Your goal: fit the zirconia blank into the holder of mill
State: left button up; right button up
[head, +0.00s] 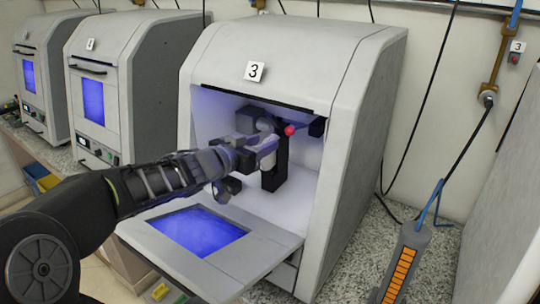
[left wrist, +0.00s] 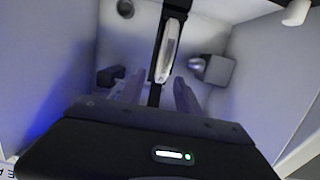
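Mill 3 (head: 367,100) stands with its front door (head: 265,252) folded down and its chamber lit. Inside is the dark holder (head: 275,172), a post with a red knob (head: 289,131). My left gripper (head: 257,152) reaches into the chamber at the holder. In the left wrist view its two fingers (left wrist: 158,90) stand apart. A pale blank (left wrist: 168,50) shows nearly edge-on beyond the fingertips, against the dark upright of the holder (left wrist: 178,5). I see no finger touching it. How fully it is seated is hard to tell. My right gripper is not in view.
Two more mills, one near (head: 150,60) and one farther (head: 50,40), stand shut on the left. Chamber walls are close around my gripper. A grey thing with an orange strip (head: 398,275) stands on the speckled counter (head: 340,255) at right. Cables hang on the wall.

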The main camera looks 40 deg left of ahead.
pick_arm(q)
jog(key=shift+w+f, duration=0.2)
jog(key=shift+w, duration=0.75)
grip_shut()
jog(key=shift+r, duration=0.1)
dwell(1.0)
